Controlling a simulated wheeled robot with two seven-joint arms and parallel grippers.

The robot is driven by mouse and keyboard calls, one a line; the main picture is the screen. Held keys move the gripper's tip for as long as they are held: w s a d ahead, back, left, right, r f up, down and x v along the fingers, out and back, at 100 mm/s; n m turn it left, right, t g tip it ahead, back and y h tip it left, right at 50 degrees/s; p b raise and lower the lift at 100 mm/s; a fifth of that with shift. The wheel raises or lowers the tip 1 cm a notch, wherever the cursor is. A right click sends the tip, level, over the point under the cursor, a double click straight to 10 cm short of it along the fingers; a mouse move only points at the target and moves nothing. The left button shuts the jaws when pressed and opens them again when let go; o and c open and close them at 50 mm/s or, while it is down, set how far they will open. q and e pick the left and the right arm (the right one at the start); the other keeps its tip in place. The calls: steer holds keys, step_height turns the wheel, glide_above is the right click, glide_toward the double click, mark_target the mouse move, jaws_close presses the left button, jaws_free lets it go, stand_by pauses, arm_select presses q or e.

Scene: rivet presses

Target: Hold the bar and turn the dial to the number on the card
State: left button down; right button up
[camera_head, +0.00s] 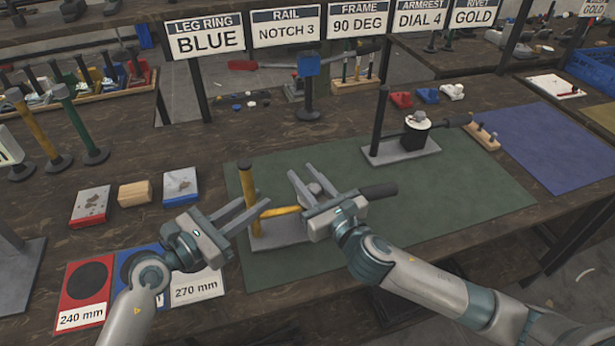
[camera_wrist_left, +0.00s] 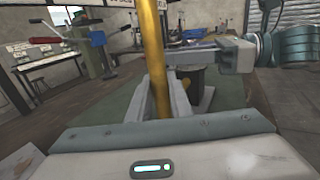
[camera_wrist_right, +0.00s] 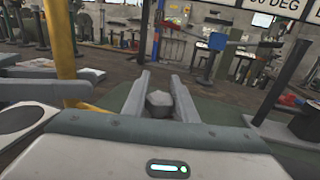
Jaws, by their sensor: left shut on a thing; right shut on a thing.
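My left gripper (camera_head: 253,204) is shut on the upright yellow bar (camera_head: 247,178), which rises from a grey base plate (camera_head: 283,235). The bar also stands between the left fingers in the left wrist view (camera_wrist_left: 155,55). My right gripper (camera_head: 300,184) is shut on a grey faceted knob (camera_wrist_right: 160,104), which also shows in the head view (camera_head: 315,188). The dial face and its numbers under the right gripper are hidden. A yellow arm (camera_head: 283,210) runs from the bar, and a black grip (camera_head: 379,190) sticks out past the right gripper. The card (camera_head: 419,19) reads "ARMREST DIAL 4".
A similar fixture with a black post (camera_head: 379,120) and white-topped dial (camera_head: 417,122) stands on the green mat (camera_head: 480,195). Small blocks (camera_head: 135,194) and "240 mm" and "270 mm" cards lie left. The mat's right part is clear.

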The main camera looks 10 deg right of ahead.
steer(key=n+y, duration=0.1)
steer(key=n+g+y, duration=0.1)
steer(key=y, duration=0.1)
steer(key=shift+s+a+g, duration=0.1)
steer(key=shift+a+g, duration=0.15)
steer(key=shift+g, duration=0.05)
steer(key=shift+s+a+n+g+y, duration=0.2)
steer(key=shift+n+g+y, duration=0.3)
steer(key=shift+n+y, duration=0.25)
steer(key=shift+s+a+n+g+y, duration=0.15)
steer(key=shift+n+g+y, duration=0.35)
steer(key=shift+y, duration=0.35)
steer(key=shift+s+a+n+g+y, duration=0.1)
steer(key=shift+a+n+g+y, duration=0.1)
steer(key=shift+n+g+y, duration=0.45)
steer(key=o, duration=1)
steer(key=shift+o, duration=0.2)
steer(key=shift+s+d, duration=0.1)
steer(key=v, duration=1.1)
steer(key=shift+s+d+f, duration=0.15)
steer(key=shift+s+d, duration=0.05)
steer(key=shift+d, duration=0.05)
steer(key=shift+o, duration=0.4)
